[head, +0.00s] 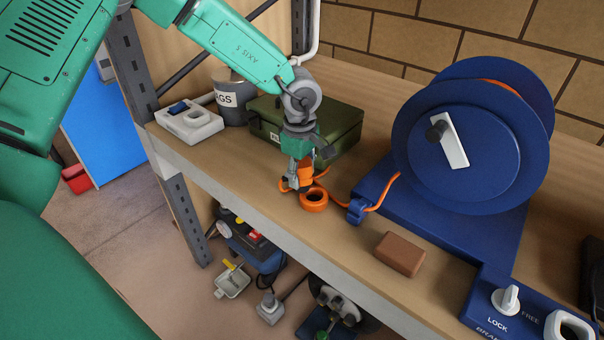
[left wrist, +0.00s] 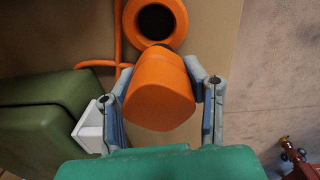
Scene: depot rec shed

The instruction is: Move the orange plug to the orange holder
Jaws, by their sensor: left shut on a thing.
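My left gripper (head: 299,180) is shut on the orange plug (head: 305,170) above the wooden bench. In the left wrist view the plug (left wrist: 160,88) sits between the two fingers of the gripper (left wrist: 165,85). The orange holder (head: 314,200) is a ring with a dark round opening, standing on the bench just in front of the plug. In the left wrist view the holder (left wrist: 156,20) is just beyond the plug, and the plug overlaps its near edge in the picture. I cannot tell whether they touch. My right gripper is in neither view.
An orange cable (head: 384,198) runs from the blue reel (head: 465,150) towards the plug. A green case (head: 340,135) stands behind the gripper. A brown block (head: 400,254) lies to the right near the front edge. A grey bin (head: 235,98) and a white device (head: 188,122) stand left.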

